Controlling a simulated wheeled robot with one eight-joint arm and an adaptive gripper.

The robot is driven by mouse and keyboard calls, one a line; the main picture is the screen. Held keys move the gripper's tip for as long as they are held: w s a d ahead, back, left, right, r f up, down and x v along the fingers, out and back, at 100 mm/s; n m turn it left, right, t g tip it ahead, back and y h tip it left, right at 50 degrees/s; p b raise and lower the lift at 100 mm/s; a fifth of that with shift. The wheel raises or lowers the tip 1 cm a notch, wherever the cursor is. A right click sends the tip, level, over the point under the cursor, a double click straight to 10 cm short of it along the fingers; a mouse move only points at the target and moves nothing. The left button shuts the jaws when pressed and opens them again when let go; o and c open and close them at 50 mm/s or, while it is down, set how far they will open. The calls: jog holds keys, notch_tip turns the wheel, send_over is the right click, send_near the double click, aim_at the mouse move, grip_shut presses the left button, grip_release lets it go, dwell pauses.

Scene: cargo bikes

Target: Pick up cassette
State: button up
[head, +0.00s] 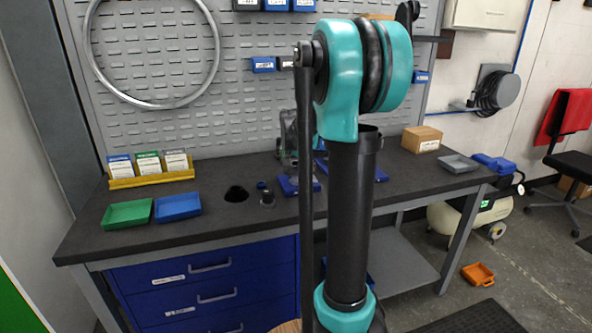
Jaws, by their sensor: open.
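A small dark cone-shaped object (236,194) sits on the dark workbench top, right of the blue tray; it may be the cassette, but it is too small and dark to be sure. Just right of it stands a small dark grey part (266,197), also unclear. My arm stands upright in the middle of the head view and covers part of the bench behind it. My gripper cannot be made out in this view.
The workbench (230,228) carries a green tray (127,214), a blue tray (178,207), a yellow rack (150,178) of labelled boxes, a cardboard box (421,139) and a grey tray (458,163). A wheel rim (152,104) hangs on the pegboard.

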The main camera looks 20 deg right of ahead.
jog(key=shift+c, duration=0.3)
jog(key=c, duration=1.5)
jog(key=shift+o, duration=0.2)
jog(key=shift+r, duration=0.15)
